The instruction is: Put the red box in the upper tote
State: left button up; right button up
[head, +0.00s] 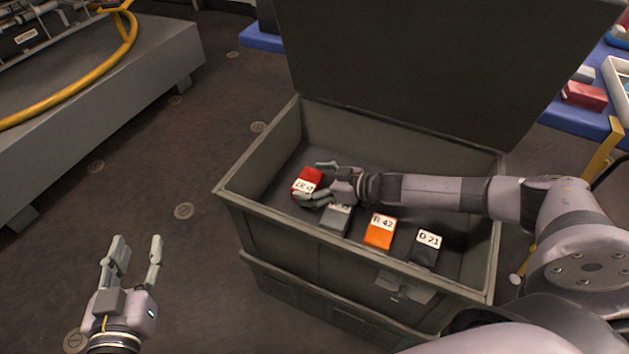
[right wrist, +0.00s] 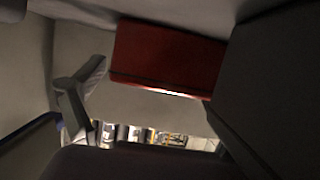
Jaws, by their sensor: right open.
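The red box (head: 309,180) has a white label reading D 37 and is inside the upper tote (head: 262,208), near its left end. The tote's dark lid stands open at the back. My right gripper (head: 314,182) reaches into the tote from the right, its open fingers at either side of the red box. In the right wrist view the red box (right wrist: 168,58) shows ahead with a gap from the left finger. I cannot tell if the other finger touches it. My left gripper (head: 137,247) is open and empty over the floor, left of the tote.
A grey box (head: 336,219), an orange box (head: 379,232) and a black box (head: 426,247) lie along the tote's front side. A lower tote (head: 305,300) is underneath. A grey platform (head: 110,90) with a yellow hose stands at the left. Floor between is clear.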

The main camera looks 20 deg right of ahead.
aim_at(316, 183)
jog(key=shift+s+f, duration=0.4)
jog(key=shift+f, duration=0.15)
jog(key=s+d+r+p, duration=0.1)
jog(key=s+d+r, duration=0.1)
jog(key=shift+s+d+r+p, duration=0.2)
jog(key=shift+r+p, duration=0.1)
jog(key=shift+p, duration=0.1)
jog(key=p+v, duration=0.1)
jog(key=v, duration=0.6)
jog(key=shift+r+p, duration=0.2)
jog(key=shift+p, duration=0.1)
jog(key=shift+s+d+r, duration=0.25)
jog(key=shift+s+d, duration=0.05)
pick_arm(q)
jog(key=s+a+f+g+y, duration=0.2)
jog(key=s+a+f+g, duration=0.2)
jog(key=s+f+g, duration=0.4)
notch_tip(316, 183, down, 4)
jog(key=shift+s+a+r+g+y, duration=0.2)
jog(key=shift+s+g+y, duration=0.15)
jog(key=shift+s, duration=0.7)
